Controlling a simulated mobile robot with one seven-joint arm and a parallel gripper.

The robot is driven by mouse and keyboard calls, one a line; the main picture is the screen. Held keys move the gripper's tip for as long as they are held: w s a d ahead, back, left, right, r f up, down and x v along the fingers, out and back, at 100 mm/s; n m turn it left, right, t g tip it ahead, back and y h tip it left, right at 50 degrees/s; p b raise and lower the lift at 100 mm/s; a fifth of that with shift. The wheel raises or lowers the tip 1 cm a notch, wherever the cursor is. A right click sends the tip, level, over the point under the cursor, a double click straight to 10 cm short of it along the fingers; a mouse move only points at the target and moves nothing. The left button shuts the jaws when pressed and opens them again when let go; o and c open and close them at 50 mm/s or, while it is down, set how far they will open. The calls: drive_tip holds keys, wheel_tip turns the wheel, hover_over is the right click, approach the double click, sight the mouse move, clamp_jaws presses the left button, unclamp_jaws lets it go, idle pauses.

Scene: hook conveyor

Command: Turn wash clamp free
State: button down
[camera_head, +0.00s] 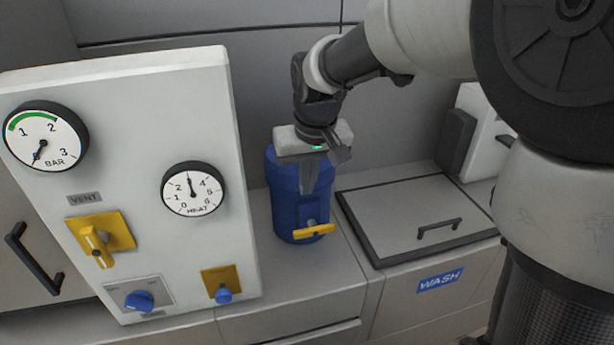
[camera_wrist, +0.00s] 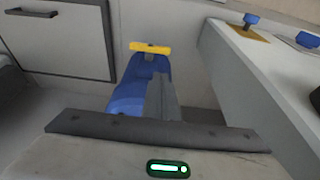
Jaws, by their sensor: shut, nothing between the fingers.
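The hatch marked by a blue WASH label (camera_head: 440,281) has a grey lid (camera_head: 390,205) with a dark frame and a bar handle (camera_head: 439,229); it lies flat and closed. In the wrist view the lid (camera_wrist: 75,45) is at upper left. I cannot pick out a wash clamp for certain. My gripper (camera_head: 308,190) points down at the blue canister (camera_head: 285,205), left of the lid. Its fingers (camera_wrist: 162,100) are shut and empty, and they overlap the canister (camera_wrist: 128,90) in both views; contact cannot be told. The canister's yellow tap (camera_head: 311,231) is at its lower front.
A white panel (camera_head: 140,90) on the left carries two gauges, yellow-plated valves and blue knobs (camera_head: 139,300). A white box (camera_head: 480,105) with a dark grey part (camera_head: 455,138) stands behind the lid at right. The space above the lid is clear. Drawers run below the counter.

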sight(302, 231)
drive_tip(key=x, duration=0.4)
drive_tip(key=b+x, duration=0.1)
drive_tip(key=x, duration=0.4)
drive_tip(key=s+x, duration=0.1)
drive_tip(key=x, duration=0.3)
drive_tip(key=shift+d+f+b, duration=0.2)
drive_tip(key=shift+f+b, duration=0.15)
drive_tip(key=shift+f, duration=0.25)
drive_tip(key=shift+w+a+f, duration=0.1)
drive_tip(key=shift+w+a, duration=0.05)
drive_tip(key=shift+a, duration=0.05)
